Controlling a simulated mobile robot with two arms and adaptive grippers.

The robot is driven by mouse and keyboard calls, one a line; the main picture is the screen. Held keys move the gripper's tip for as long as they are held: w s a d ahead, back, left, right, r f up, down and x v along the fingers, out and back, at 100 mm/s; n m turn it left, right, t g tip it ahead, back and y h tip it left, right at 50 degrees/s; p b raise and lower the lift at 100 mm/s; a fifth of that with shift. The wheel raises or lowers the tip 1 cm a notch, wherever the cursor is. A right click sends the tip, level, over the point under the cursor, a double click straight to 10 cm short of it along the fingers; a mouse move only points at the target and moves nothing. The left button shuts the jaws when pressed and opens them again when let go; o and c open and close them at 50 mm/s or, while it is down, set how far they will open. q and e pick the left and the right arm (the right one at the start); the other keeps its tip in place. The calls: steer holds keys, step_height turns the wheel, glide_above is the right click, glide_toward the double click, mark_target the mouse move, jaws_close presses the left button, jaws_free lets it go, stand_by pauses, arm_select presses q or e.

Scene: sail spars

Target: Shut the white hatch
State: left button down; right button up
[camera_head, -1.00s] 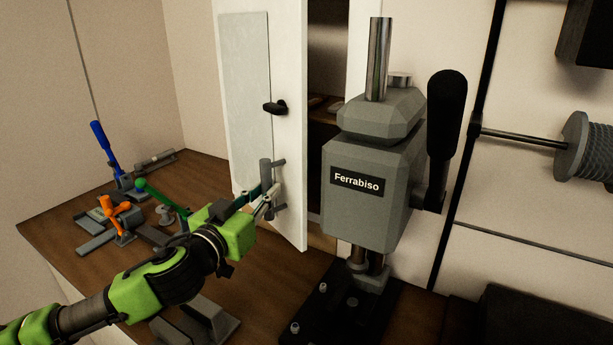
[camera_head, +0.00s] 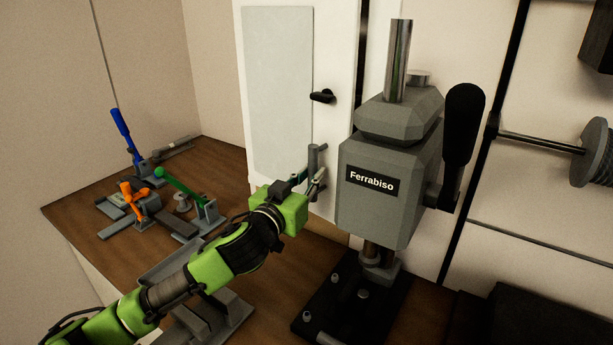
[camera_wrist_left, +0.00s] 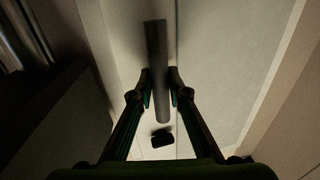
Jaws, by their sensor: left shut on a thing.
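The white hatch (camera_head: 335,60) stands behind the workbench, with a pale grey panel (camera_head: 278,90) and a small black latch knob (camera_head: 322,96) on its face. Only a narrow dark gap shows along its right edge. My left gripper (camera_head: 316,178) is shut on the hatch's grey upright bar handle (camera_head: 314,160). In the left wrist view the handle (camera_wrist_left: 156,60) lies between the two fingers (camera_wrist_left: 160,92), and the black knob (camera_wrist_left: 162,137) shows below it. My right gripper is not in view.
A grey press labelled Ferrabiso (camera_head: 385,190) stands just right of the hatch, close to my left gripper. Toggle clamps with blue (camera_head: 122,130), orange (camera_head: 132,192) and green (camera_head: 178,184) handles sit on the wooden bench (camera_head: 75,215) at left. A cable spool (camera_head: 592,152) is at far right.

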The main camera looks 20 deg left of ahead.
mark_target(329, 129)
arm_select(q)
steer(key=shift+d+f, duration=0.1)
steer(key=shift+f, duration=0.2)
steer(key=shift+w+d, duration=0.25)
steer(key=shift+w, duration=0.35)
steer(key=shift+w+d, duration=0.3)
steer(key=shift+w, duration=0.35)
steer(key=shift+w+d, duration=0.25)
steer(key=shift+w, duration=0.35)
steer(key=c, duration=1.8)
jaws_free()
steer(key=shift+w, duration=0.2)
steer(key=shift+c, duration=0.2)
steer(key=shift+r, duration=0.1)
steer(key=shift+r, duration=0.55)
step_height(329, 129, up, 9)
steer(key=shift+f, duration=0.1)
